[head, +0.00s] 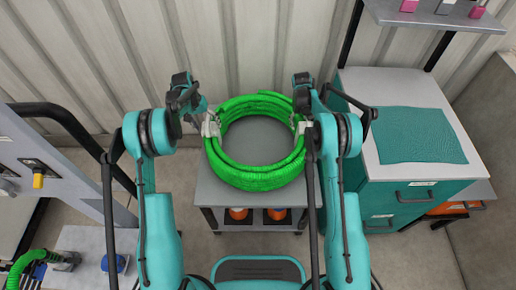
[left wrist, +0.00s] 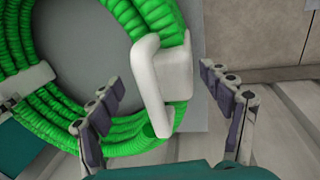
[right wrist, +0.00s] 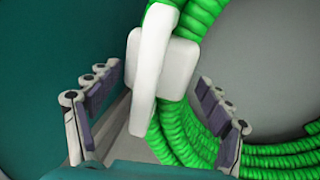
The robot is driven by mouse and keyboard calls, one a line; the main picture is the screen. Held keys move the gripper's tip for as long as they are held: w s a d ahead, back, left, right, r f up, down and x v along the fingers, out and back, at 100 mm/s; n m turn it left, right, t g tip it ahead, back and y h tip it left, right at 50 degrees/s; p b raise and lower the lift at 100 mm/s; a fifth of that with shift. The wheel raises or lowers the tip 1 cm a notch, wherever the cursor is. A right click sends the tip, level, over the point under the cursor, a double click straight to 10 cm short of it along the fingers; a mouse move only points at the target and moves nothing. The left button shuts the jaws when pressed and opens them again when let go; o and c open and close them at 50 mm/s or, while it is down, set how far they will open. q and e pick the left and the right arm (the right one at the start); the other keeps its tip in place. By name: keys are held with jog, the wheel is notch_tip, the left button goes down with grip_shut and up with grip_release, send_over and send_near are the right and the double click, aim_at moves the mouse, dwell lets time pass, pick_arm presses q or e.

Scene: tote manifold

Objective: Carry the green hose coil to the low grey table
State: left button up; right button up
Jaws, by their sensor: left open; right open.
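The green hose coil (head: 258,177) lies on a small grey table (head: 209,190) against the back wall. It has a white handle on each side. My left gripper (head: 205,112) is open at the coil's left side; in the left wrist view the left white handle (left wrist: 152,90) stands between its spread fingers (left wrist: 165,105). My right gripper (head: 306,122) is open at the coil's right side; in the right wrist view the right white handle (right wrist: 150,75) lies between its fingers (right wrist: 155,110). Neither gripper is visibly closed on a handle.
Orange-topped items (head: 238,214) sit on the shelf under the table. A teal drawer cabinet (head: 400,198) with a teal mat (head: 418,135) stands close on the right. A grey panel with a yellow knob (head: 38,181) and a low grey surface (head: 85,240) are at left.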

jog(key=shift+r, duration=0.1)
pick_arm(q)
notch_tip(320, 180, up, 10)
jog(key=a, duration=0.2)
pick_arm(e)
notch_tip(320, 180, up, 12)
jog(key=a, duration=0.2)
jog(key=shift+a, duration=0.15)
